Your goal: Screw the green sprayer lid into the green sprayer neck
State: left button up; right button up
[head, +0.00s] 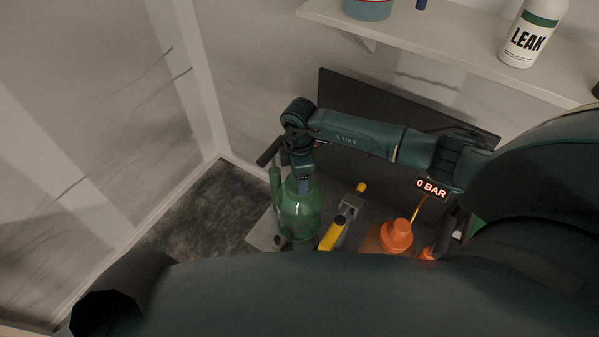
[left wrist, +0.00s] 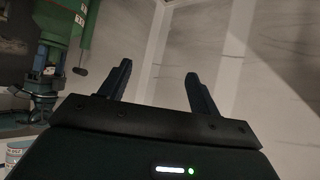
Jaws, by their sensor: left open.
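The green sprayer (head: 299,218) stands upright on the bench in the head view. My right arm comes in from the right, and its gripper (head: 303,186) points down at the top of the sprayer, hiding the neck. A slim green part (head: 275,182) with a dark bar near its top stands at the sprayer's left side; I cannot tell if it belongs to the lid. Whether the right jaws hold the lid is hidden. My left gripper (left wrist: 158,73) is open and empty in the left wrist view. A green cylinder (left wrist: 67,22) shows there at upper left.
An orange sprayer (head: 397,238) and a yellow-handled tool (head: 332,234) are right of the green sprayer. A "0 BAR" display (head: 431,187) stands behind. A shelf (head: 430,40) holds a "LEAK" bottle (head: 533,36). The left wrist view shows pale wall beyond the open jaws.

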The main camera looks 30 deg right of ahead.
jog(key=shift+r, duration=0.75)
pick_arm(q)
jog(key=f, duration=0.2)
jog(key=a+f+b, duration=0.1)
jog(key=shift+s, duration=0.25)
pick_arm(e)
notch_tip(320, 180, up, 12)
jog(key=shift+f, duration=0.15)
pick_arm(q)
jog(key=shift+d, duration=0.1)
